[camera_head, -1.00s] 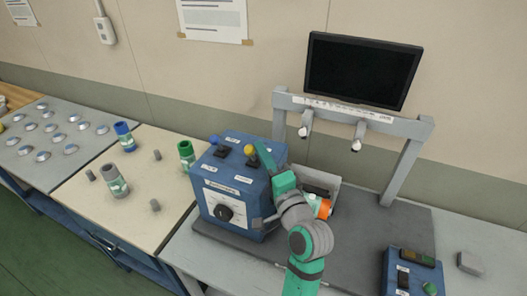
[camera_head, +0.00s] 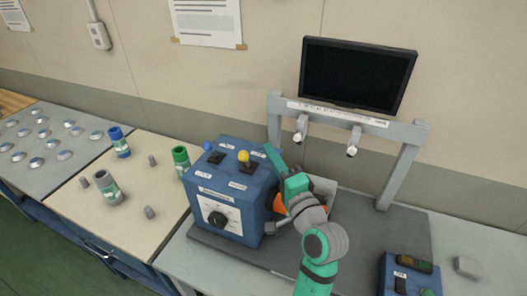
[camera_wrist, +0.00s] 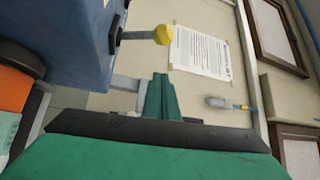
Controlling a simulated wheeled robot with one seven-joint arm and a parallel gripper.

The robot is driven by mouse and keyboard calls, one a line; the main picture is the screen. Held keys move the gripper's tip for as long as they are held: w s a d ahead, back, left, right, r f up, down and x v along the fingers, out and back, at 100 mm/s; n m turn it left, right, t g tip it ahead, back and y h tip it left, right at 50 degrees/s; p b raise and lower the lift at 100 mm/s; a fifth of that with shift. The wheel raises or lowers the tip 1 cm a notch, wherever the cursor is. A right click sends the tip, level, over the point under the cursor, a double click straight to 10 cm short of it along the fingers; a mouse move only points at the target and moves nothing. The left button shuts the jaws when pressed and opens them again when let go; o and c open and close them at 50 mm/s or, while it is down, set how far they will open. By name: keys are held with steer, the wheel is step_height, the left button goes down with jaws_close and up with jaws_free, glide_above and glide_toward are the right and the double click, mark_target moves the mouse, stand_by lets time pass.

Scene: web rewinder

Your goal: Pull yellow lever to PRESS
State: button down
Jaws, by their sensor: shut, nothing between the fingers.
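The yellow lever (camera_head: 244,156) stands up from the top of the blue control box (camera_head: 262,188), with a yellow ball knob. A blue-knobbed lever (camera_head: 208,147) is to its left. My gripper (camera_head: 272,156) is just right of the box's upper edge, apart from the yellow knob. In the wrist view the yellow lever (camera_wrist: 160,35) shows beyond and above my shut, empty green fingers (camera_wrist: 158,98). The labels by the levers are too small to read.
An orange part (camera_head: 280,204) sits right of the box, partly behind my arm. A grey frame (camera_head: 398,165) with a black monitor (camera_head: 357,75) stands behind. Green (camera_head: 181,158), blue (camera_head: 119,140) and grey (camera_head: 108,186) cylinders stand on the left table. A small blue box (camera_head: 408,277) is front right.

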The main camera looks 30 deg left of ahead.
steer(key=f+v, duration=0.1)
steer(key=v, duration=0.6)
steer(key=shift+s+d, duration=0.2)
steer(key=shift+d, duration=0.05)
steer(key=shift+f, duration=0.1)
